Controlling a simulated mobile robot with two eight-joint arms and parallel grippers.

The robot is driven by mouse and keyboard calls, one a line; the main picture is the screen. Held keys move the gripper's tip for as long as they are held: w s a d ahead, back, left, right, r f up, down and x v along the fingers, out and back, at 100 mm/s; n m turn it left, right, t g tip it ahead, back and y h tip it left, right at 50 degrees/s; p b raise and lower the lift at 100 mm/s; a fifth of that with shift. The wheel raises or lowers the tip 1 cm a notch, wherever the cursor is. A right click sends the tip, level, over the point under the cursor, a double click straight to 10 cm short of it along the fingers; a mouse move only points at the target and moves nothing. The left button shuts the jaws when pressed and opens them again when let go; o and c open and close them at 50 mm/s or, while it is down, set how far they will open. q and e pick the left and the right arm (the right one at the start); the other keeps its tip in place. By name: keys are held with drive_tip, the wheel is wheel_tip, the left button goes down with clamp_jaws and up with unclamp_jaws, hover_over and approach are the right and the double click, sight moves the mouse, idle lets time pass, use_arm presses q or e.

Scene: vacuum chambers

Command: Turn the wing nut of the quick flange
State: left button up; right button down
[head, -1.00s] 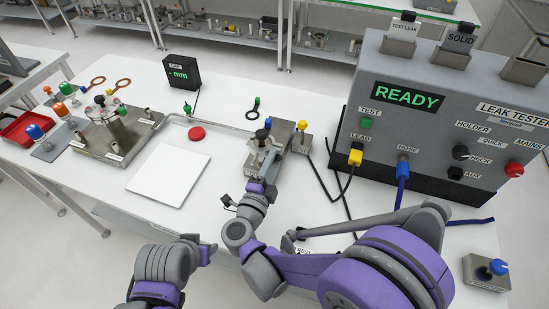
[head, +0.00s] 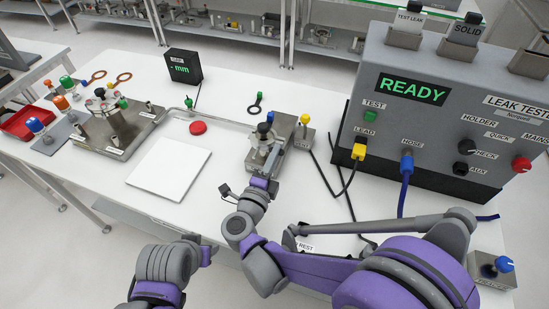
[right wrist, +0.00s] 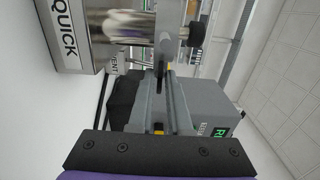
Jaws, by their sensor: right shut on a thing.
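The quick flange assembly (head: 264,135) stands on a grey metal block near the table's middle, with a dark knob on top. My right gripper (head: 263,164) reaches it from the front. In the right wrist view its narrow fingers (right wrist: 164,72) are shut at the flange's side, beside the shiny metal cylinder (right wrist: 124,27). The wing nut sits between the fingertips and is mostly hidden by them; its angle cannot be told. Part of my left arm shows at the bottom of the head view, but its gripper does not show.
The leak tester (head: 450,110), reading READY, stands at the right with yellow and blue leads. A small box with a yellow knob (head: 305,132) stands right of the flange.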

use_arm(q)
drive_tip(key=shift+f, duration=0.1)
use_arm(e)
drive_tip(key=c, duration=1)
unclamp_jaws()
